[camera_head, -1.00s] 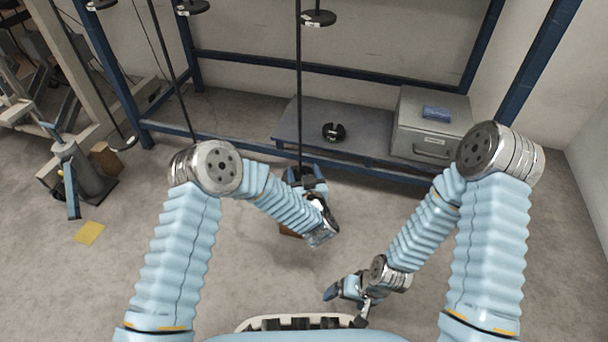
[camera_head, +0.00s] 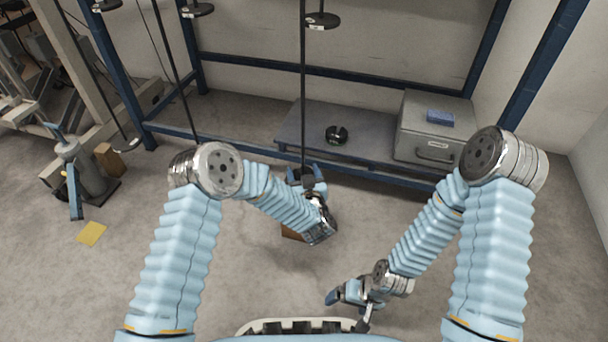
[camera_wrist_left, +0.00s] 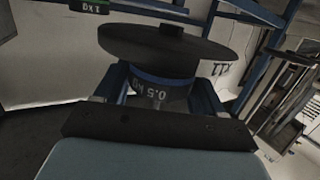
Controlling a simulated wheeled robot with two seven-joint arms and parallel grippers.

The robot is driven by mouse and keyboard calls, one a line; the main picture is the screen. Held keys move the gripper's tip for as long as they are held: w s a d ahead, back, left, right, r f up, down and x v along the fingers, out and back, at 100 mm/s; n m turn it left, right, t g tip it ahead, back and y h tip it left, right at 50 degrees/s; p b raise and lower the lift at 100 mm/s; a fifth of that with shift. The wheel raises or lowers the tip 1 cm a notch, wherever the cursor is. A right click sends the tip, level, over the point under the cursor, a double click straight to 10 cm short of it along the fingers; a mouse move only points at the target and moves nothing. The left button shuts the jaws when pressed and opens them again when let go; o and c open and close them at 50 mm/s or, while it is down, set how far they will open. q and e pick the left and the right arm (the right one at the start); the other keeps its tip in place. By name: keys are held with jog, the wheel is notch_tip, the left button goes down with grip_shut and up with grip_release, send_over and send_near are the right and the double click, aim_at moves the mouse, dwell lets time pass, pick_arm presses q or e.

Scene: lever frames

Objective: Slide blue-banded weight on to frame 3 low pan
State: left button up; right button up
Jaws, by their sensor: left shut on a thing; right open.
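The blue-banded weight (camera_wrist_left: 162,82) is dark and marked 0.5 KG, its lettering upside down in the left wrist view. My left gripper (camera_head: 308,180) is shut on it, with fingers on both sides in the left wrist view (camera_wrist_left: 160,95). A wide dark disc (camera_wrist_left: 165,45), seemingly the low pan, meets the weight's edge in that view; whether they touch I cannot tell. In the head view the gripper is at the lower end of a long dark rod (camera_head: 303,90), and the weight is mostly hidden. My right gripper (camera_head: 345,296) is open, low in front and apart from the frames.
A black weight (camera_head: 336,134) sits on the low grey shelf (camera_head: 300,125), beside a grey case (camera_head: 425,140) with a blue block (camera_head: 440,118) on top. Higher pans (camera_head: 322,20) hang at the top. Blue frame posts (camera_head: 190,55) stand behind.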

pick_arm(q)
jog(key=shift+f+b, duration=0.35)
dwell(0.6)
jog(key=o, duration=1.3)
jog(key=shift+f, duration=0.1)
jog(key=shift+p+v, duration=0.35)
jog(key=shift+v, duration=0.85)
jog(key=p+v, duration=0.1)
jog(key=v, duration=0.3)
jog(key=shift+s, duration=0.35)
